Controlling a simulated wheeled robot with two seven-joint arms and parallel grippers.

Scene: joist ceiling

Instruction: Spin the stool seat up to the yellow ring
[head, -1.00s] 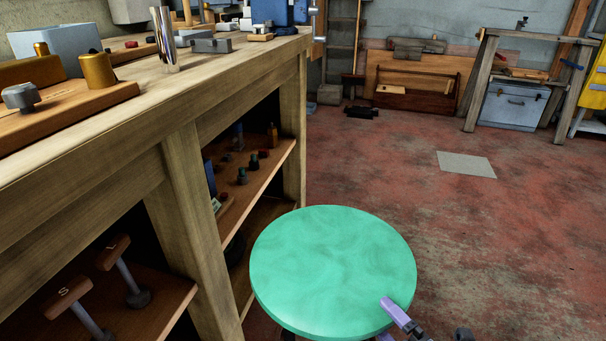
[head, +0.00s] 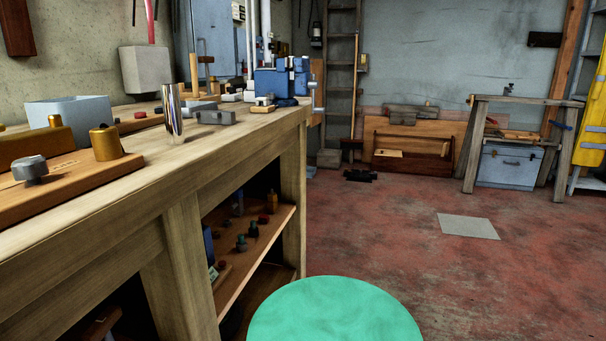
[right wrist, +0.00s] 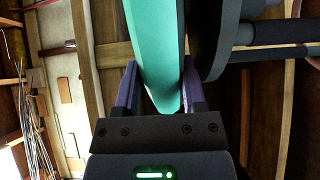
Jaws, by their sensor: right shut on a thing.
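The stool's round green seat (head: 336,312) shows at the bottom of the head view, cut off by the frame edge. In the right wrist view the seat (right wrist: 155,45) is seen edge-on, between the two fingers of my right gripper (right wrist: 155,90). My right gripper is shut on the seat's rim. A dark round part (right wrist: 207,40) lies just beside the seat in that view. The yellow ring is not visible in either view. My left gripper is not in view, and the head view does not show the right one now.
A wooden workbench (head: 150,180) stands close on the left, its shelves open beside the stool. A blue vise (head: 280,80) sits at its far end. The red floor (head: 400,240) to the right is clear around a flat grey plate (head: 468,226).

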